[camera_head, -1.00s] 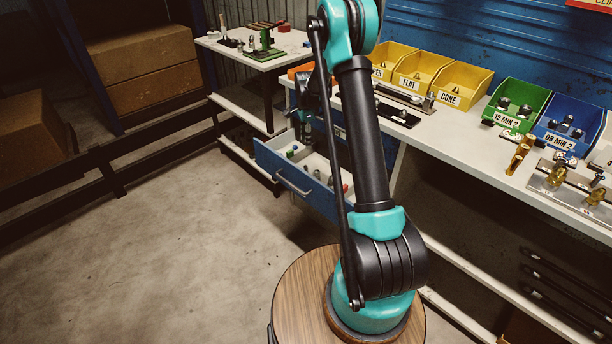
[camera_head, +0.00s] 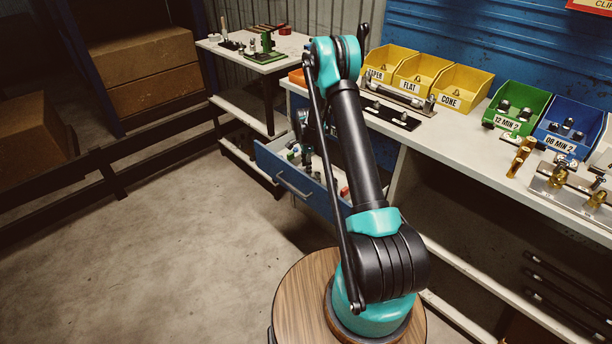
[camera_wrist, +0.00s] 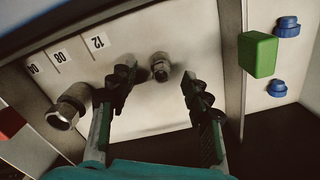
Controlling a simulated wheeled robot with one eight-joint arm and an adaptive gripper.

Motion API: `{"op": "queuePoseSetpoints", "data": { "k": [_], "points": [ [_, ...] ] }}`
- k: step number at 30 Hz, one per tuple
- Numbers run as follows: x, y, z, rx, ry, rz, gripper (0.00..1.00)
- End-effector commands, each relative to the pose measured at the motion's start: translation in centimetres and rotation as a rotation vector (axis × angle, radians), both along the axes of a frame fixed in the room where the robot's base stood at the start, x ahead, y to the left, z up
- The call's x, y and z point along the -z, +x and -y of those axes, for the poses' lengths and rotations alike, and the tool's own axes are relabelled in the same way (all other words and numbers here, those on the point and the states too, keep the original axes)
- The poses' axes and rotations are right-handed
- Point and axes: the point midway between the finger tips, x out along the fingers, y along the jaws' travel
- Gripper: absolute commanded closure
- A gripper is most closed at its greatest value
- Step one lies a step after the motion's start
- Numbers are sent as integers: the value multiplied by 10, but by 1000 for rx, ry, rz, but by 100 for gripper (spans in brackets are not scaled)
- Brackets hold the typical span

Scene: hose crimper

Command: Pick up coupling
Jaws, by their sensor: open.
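A small metal hex coupling (camera_wrist: 160,67) stands on the light floor of the open drawer (camera_wrist: 140,35) in the wrist view. It is between and slightly beyond the fingertips of my gripper (camera_wrist: 157,82), which is open with no finger seen closed on it. The left fingertip is close to the coupling; I cannot tell if they touch. A larger metal coupling (camera_wrist: 68,106) lies to the left, outside the left finger. In the head view the blue drawer (camera_head: 292,187) is pulled out under the bench, and my arm partly hides its contents.
A divider (camera_wrist: 231,60) separates the couplings from a compartment with a green block (camera_wrist: 257,54) and blue caps (camera_wrist: 286,27). Labels 04, 08 and 12 mark the drawer floor. Yellow bins (camera_head: 461,88) and a crimping fixture (camera_head: 575,190) stand on the bench (camera_head: 460,125).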

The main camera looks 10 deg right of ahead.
Motion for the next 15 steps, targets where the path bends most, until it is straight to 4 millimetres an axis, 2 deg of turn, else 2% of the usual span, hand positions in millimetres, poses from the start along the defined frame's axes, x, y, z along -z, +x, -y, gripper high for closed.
{"op": "queuePoseSetpoints", "data": {
  "k": [6, 15],
  "points": [
    [31, 1, 1, 0, 0, 0, 51],
    [38, 1, 1, 0, 0, 0, 51]
  ]
}}
